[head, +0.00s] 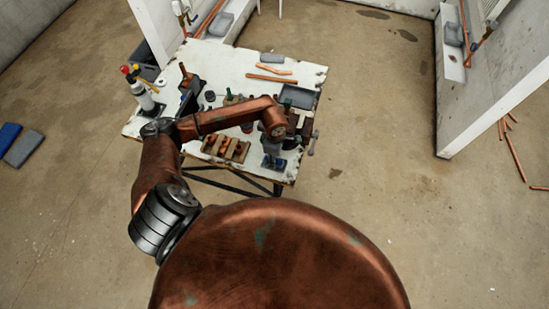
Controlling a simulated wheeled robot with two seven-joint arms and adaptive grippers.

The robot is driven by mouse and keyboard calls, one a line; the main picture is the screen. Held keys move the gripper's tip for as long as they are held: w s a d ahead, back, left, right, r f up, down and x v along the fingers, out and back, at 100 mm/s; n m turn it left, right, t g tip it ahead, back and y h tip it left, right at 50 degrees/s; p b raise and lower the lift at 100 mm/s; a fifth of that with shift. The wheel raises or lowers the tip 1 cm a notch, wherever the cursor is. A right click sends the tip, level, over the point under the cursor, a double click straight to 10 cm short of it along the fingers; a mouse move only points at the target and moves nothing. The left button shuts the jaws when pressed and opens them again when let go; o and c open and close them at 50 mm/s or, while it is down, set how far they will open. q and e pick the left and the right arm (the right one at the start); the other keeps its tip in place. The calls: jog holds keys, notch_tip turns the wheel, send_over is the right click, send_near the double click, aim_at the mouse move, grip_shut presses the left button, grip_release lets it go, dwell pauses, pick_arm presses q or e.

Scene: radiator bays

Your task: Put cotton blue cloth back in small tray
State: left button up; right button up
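My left arm reaches over the white worktable (225,62), and its wrist bends down near the table's front right corner. My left gripper (273,152) is small and dark there, and its fingers cannot be made out. A small dark blue patch (274,163) shows right below it at the table edge; it may be the cotton blue cloth, but I cannot tell whether it is held. A small dark grey tray (299,96) lies at the table's right side, beyond the wrist. My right gripper is not in view.
A vise (308,137) stands at the right edge. A wooden rack (226,148) is at the front, copper pipes (270,74) at the back, and a white bottle (143,96) at the left. Blue (9,134) and grey (23,149) pads lie on the floor.

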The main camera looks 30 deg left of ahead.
pick_arm(q)
notch_tip(320, 180, up, 12)
jog(key=b, duration=0.1)
dwell(0.4)
jog(key=shift+r, duration=0.1)
